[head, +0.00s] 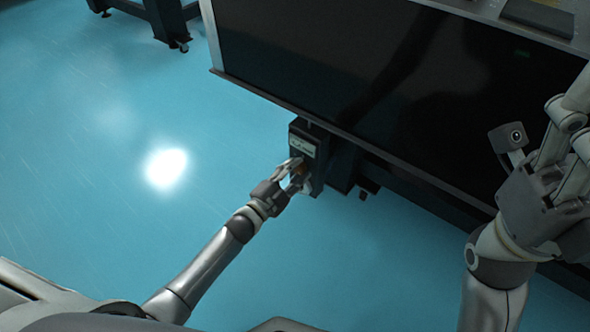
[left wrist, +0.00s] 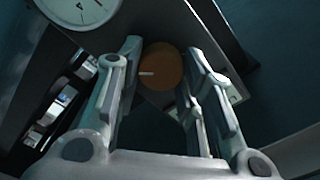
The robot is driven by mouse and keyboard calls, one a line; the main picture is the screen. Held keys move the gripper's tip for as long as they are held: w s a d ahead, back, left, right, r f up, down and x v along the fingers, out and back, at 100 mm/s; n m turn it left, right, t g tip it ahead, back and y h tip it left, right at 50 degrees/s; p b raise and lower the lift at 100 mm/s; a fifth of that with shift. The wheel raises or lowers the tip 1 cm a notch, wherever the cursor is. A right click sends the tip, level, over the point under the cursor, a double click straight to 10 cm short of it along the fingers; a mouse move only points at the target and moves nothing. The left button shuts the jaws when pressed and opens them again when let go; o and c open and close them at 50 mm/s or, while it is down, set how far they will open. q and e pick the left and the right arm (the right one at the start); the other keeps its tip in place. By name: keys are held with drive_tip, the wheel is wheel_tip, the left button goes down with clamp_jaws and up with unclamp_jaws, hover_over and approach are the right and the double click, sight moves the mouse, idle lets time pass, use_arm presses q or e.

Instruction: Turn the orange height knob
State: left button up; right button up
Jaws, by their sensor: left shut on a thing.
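The orange height knob (left wrist: 162,68) is round with a pale index mark, on a dark housing. It sits between the two fingers of my left gripper (left wrist: 163,85) in the left wrist view. In the head view the left gripper (head: 291,174) is at the dark box (head: 307,150) below the table edge, shut on the knob.
A white dial gauge (left wrist: 82,8) with dark markings shows at the top left of the left wrist view. The large dark-sided optical table (head: 370,75) fills the upper right. Open blue floor (head: 100,150) lies left of it. Another table's dark leg (head: 165,20) stands at the back left.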

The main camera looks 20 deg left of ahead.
use_arm(q)
drive_tip(key=shift+d+m, duration=0.1)
drive_tip(key=shift+m, duration=0.6)
drive_tip(key=o, duration=1)
drive_tip(key=shift+c, duration=0.2)
drive_tip(key=shift+o, duration=0.3)
drive_tip(key=v, duration=1.2)
